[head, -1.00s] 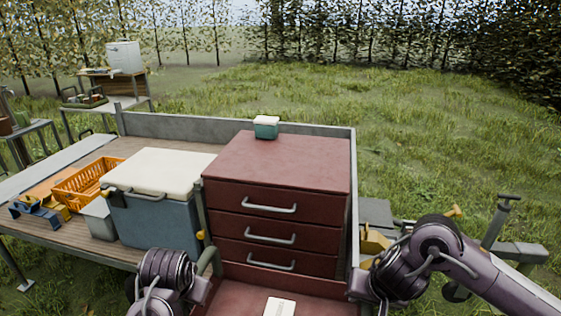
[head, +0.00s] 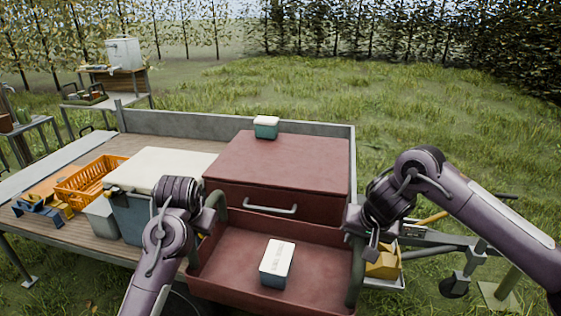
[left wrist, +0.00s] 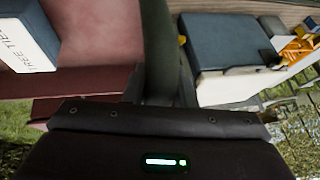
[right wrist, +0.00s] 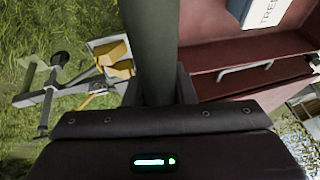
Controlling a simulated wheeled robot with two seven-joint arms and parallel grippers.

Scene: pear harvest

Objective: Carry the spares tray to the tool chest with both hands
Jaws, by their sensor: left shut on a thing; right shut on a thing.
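The spares tray (head: 320,255) is a shallow dark red tray with green-grey upright handles at its sides. It is held up in front of the dark red tool chest (head: 285,160) and hides its lower drawers in the head view. My left gripper (head: 216,205) is shut on the left handle, a dark bar (left wrist: 160,50) in the left wrist view. My right gripper (head: 354,222) is shut on the right handle, which shows in the right wrist view (right wrist: 150,50). A blue-and-white box (head: 277,262) lies in the tray. The tray looks about level.
The chest stands on a wooden trailer bed (head: 125,255). A small green-and-white box (head: 266,127) sits at the back of its top, which is otherwise clear. Left of it are a blue cooler (head: 132,215) with a white lid and an orange crate (head: 90,183).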

